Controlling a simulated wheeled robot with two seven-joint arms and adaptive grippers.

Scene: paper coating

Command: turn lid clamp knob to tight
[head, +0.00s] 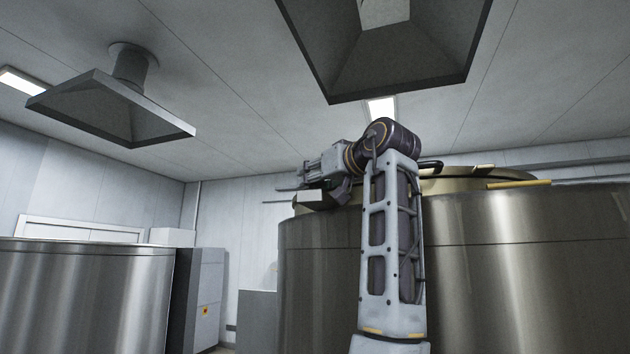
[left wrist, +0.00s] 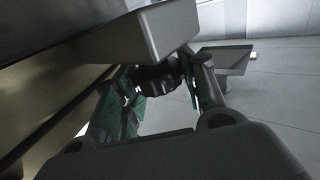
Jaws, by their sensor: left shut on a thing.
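The big steel tank (head: 320,250) stands at the right in the head view, with a brass-coloured lid (head: 470,183) on top. A grey box-shaped lid clamp (head: 312,197) sits at its left rim; it fills the upper middle of the left wrist view (left wrist: 155,32). Under it a dark round lid clamp knob (left wrist: 158,78) shows between the fingers of my left gripper (left wrist: 162,88). The gripper is shut on the knob. In the head view my left gripper (head: 308,178) is at the clamp, and the knob is hidden there. My right gripper is not in view.
Another steel tank (head: 80,290) and a grey cabinet (head: 207,298) stand at the left. Two extraction hoods (head: 110,108) hang from the ceiling. Yellow bars (head: 519,184) lie at the lid's right side.

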